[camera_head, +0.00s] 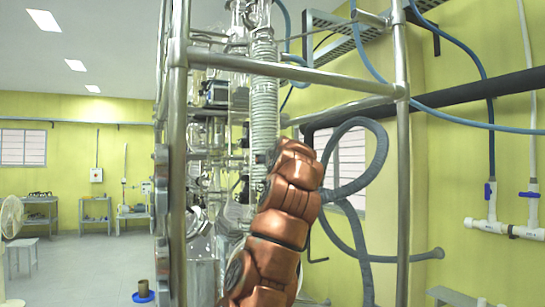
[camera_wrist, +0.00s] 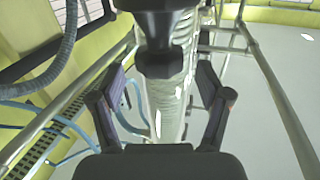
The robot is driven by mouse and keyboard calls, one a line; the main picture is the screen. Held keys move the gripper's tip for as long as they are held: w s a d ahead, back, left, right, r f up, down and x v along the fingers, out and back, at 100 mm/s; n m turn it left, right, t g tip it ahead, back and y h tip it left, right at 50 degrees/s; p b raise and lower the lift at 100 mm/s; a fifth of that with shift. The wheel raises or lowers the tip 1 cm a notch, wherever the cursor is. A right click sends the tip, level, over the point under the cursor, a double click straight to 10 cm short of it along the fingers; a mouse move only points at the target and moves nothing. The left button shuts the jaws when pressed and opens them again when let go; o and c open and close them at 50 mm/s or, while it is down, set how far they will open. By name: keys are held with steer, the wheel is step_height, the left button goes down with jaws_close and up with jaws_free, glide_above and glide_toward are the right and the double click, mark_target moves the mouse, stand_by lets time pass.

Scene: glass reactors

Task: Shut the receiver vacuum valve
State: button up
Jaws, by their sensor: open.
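In the wrist view my gripper (camera_wrist: 162,85) is open, with its two dark fingers spread left and right and nothing held between them. A dark grey, funnel-shaped fitting (camera_wrist: 162,42) comes down from the top edge, in front of a pale ribbed glass column (camera_wrist: 168,105). I cannot tell whether this fitting belongs to the receiver vacuum valve, and no valve handle is clear. In the head view a ribbed glass column (camera_head: 264,90) stands inside the reactor frame. My copper-coloured arm reaches up in front of the glassware, and my gripper cannot be made out there.
Metal frame posts (camera_head: 402,170) and a crossbar (camera_head: 290,75) stand close around my arm. A grey corrugated hose (camera_head: 378,145) loops just right of it. White pipes with blue-handled valves (camera_head: 490,192) run along the right wall. The floor (camera_head: 85,262) at left is mostly free.

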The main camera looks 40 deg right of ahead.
steer(key=shift+p+x, duration=0.55)
steer(key=shift+x, duration=1)
steer(key=shift+c, duration=0.3)
steer(key=c, duration=1.1)
steer(key=shift+m+g+h, duration=0.8)
steer(key=shift+h, duration=0.1)
steer(key=o, duration=1.2)
steer(key=shift+c, duration=0.2)
